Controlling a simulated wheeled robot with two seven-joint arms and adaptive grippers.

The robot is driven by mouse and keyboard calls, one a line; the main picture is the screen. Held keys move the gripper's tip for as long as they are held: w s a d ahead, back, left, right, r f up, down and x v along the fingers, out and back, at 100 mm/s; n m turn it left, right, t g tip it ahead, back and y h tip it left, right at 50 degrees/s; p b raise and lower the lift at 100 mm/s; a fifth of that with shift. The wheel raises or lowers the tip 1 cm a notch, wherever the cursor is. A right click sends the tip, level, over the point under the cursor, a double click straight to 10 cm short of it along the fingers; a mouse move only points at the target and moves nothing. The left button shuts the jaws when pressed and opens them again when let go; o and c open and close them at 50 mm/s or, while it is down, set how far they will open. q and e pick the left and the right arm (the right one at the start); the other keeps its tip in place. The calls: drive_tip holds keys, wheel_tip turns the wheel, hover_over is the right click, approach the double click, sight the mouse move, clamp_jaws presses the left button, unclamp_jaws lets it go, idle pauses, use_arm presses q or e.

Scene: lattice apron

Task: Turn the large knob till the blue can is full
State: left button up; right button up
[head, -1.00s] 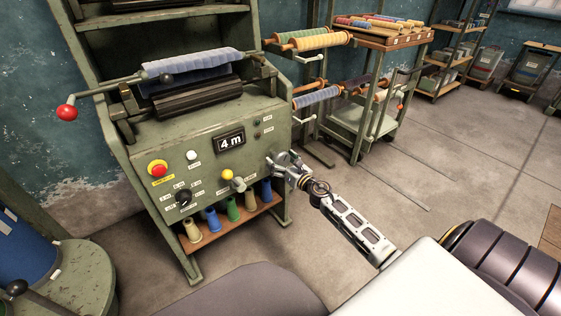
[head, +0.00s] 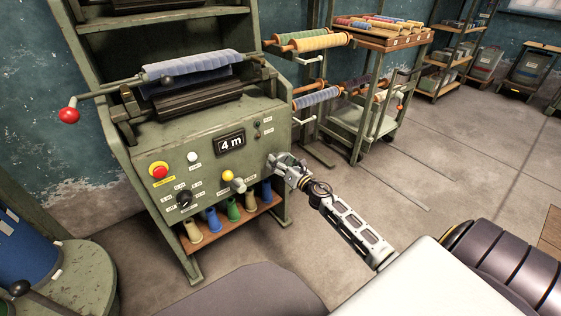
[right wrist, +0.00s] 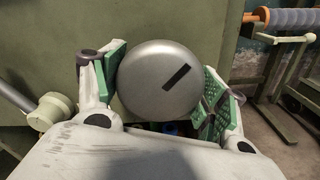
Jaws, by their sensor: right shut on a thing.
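The large knob (right wrist: 160,80) is a round silver-grey disc with a dark slot mark slanting toward the upper right in the right wrist view. It sits on the right part of the green machine's front panel. My right gripper (head: 276,160) is shut on its sides; the green finger pads lie left and right of it in the right wrist view (right wrist: 160,88). A large blue container (head: 24,245), seemingly the blue can, stands at the left edge of the head view, partly cut off. Its fill level cannot be seen. My left gripper is out of view.
The panel display (head: 230,142) reads "4 m". A red-and-yellow button (head: 159,170), a black dial (head: 185,199) and a yellow-topped lever (head: 233,181) are left of my gripper. Several coloured spools stand on the low shelf (head: 242,223). The floor to the right is open.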

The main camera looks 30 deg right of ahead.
drive_tip(key=m+p, duration=0.1)
drive_tip(key=m, duration=0.2)
drive_tip(key=shift+m, duration=0.3)
drive_tip(key=m+p, duration=0.4)
drive_tip(key=m, duration=0.2)
drive_tip(key=shift+m, duration=0.3)
drive_tip(key=shift+m+p, duration=0.55)
drive_tip(key=shift+m, duration=0.15)
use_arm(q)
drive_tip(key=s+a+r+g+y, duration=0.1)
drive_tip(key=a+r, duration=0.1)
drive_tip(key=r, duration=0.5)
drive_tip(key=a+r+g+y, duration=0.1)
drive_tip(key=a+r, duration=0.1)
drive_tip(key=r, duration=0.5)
use_arm(e)
drive_tip(key=m+p, duration=0.3)
drive_tip(key=shift+r+m, duration=0.1)
drive_tip(key=shift+m, duration=0.3)
drive_tip(key=m+p, duration=0.2)
drive_tip(key=m, duration=0.1)
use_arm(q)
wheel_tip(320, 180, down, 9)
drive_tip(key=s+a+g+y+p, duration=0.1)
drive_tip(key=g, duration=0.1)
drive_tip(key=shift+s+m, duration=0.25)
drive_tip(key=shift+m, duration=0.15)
use_arm(e)
drive_tip(key=shift+m, duration=1.4)
